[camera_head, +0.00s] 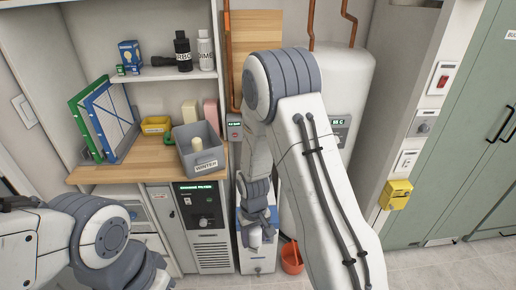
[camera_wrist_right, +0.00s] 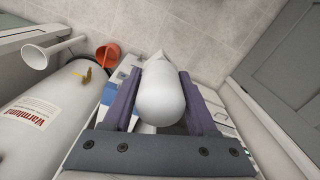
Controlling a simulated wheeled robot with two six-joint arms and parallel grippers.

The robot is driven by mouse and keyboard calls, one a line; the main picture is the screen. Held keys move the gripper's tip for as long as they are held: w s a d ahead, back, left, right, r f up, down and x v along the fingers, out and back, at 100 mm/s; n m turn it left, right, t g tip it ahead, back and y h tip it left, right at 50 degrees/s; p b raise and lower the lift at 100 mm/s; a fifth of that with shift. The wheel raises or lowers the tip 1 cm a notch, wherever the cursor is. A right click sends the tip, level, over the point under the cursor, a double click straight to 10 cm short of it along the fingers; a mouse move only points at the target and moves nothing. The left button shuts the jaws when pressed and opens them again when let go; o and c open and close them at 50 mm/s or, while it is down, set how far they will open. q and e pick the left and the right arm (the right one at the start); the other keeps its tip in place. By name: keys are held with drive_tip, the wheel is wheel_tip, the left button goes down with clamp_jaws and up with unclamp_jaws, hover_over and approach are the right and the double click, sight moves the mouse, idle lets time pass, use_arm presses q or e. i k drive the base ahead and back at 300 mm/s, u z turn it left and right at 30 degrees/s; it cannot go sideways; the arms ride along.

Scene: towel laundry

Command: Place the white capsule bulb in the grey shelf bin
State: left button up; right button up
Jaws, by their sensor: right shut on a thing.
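The white capsule bulb (camera_wrist_right: 160,94) is a smooth white rounded cylinder in the right wrist view. My right gripper (camera_wrist_right: 162,108) is shut on it, with one finger on each side. In the head view my right gripper (camera_head: 256,232) hangs low, below the shelf top and right of the grey machine; the bulb is too small there to make out clearly. The grey shelf bin (camera_head: 212,158), labelled WINTER, stands on the wooden shelf, up and left of the gripper. A cream cylinder stands inside it. My left arm shows at lower left, but its gripper is out of view.
An upper shelf holds bottles (camera_head: 183,52) and a blue bulb box (camera_head: 130,56). An orange bucket (camera_head: 291,258) stands on the floor. A white tank (camera_head: 345,90) is behind my right arm.

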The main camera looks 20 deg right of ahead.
sight(205, 169)
drive_tip(key=z, duration=0.9)
drive_tip(key=i, duration=0.65)
drive_tip(key=u, duration=0.15)
